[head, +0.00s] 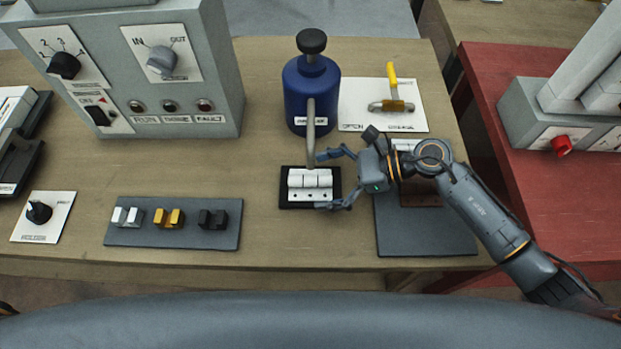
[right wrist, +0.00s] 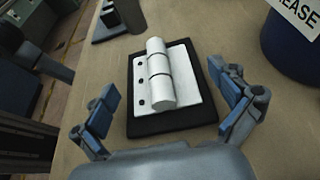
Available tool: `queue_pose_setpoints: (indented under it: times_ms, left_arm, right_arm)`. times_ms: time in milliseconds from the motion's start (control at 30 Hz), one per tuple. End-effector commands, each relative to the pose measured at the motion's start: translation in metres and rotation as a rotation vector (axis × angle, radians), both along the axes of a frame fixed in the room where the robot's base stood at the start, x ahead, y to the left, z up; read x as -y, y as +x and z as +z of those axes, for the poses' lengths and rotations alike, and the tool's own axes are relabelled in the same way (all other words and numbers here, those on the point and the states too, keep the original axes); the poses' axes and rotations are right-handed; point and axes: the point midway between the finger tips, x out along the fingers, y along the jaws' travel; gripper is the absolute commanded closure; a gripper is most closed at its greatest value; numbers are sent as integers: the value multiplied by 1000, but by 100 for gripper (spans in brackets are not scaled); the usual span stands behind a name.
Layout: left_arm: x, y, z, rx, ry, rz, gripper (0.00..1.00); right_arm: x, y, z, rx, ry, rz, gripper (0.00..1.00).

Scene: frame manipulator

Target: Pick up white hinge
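The white hinge (head: 310,183) lies on a black square pad (head: 285,202) on the table, below the blue bottle in the head view. In the right wrist view the hinge (right wrist: 158,77) lies flat, with its barrel and a leaf with dark holes showing. The black pad (right wrist: 170,122) frames it. My right gripper (head: 322,180) is open, its fingers spread at the right part of the hinge in the head view. In the right wrist view the fingers (right wrist: 168,105) stand on either side of the pad, with nothing between them gripped. My left gripper is not in view.
A blue bottle (head: 300,95) with a spout stands just behind the hinge. A grey tray (head: 170,236) with small white, yellow and black parts lies left. A dark grey plate (head: 425,235) lies right under my arm. A grey control box (head: 215,60) stands back left.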

Motion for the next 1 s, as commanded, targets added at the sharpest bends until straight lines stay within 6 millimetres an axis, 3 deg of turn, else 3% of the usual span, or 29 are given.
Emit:
queue_pose_setpoints:
  times_ms: [33,267,367,667,933,1000]
  left_arm:
    - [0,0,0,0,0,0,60]
    - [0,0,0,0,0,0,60]
    - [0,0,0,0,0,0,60]
    - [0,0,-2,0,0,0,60]
    - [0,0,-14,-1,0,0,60]
    - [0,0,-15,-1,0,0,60]
  right_arm:
    - [0,0,0,0,0,0,10]
    - [0,0,0,0,0,0,57]
    - [0,0,0,0,1,0,67]
    - [0,0,4,2,1,1,67]
    - [1,0,37,9,0,3,67]
    - [1,-19,33,-2,-1,2,67]
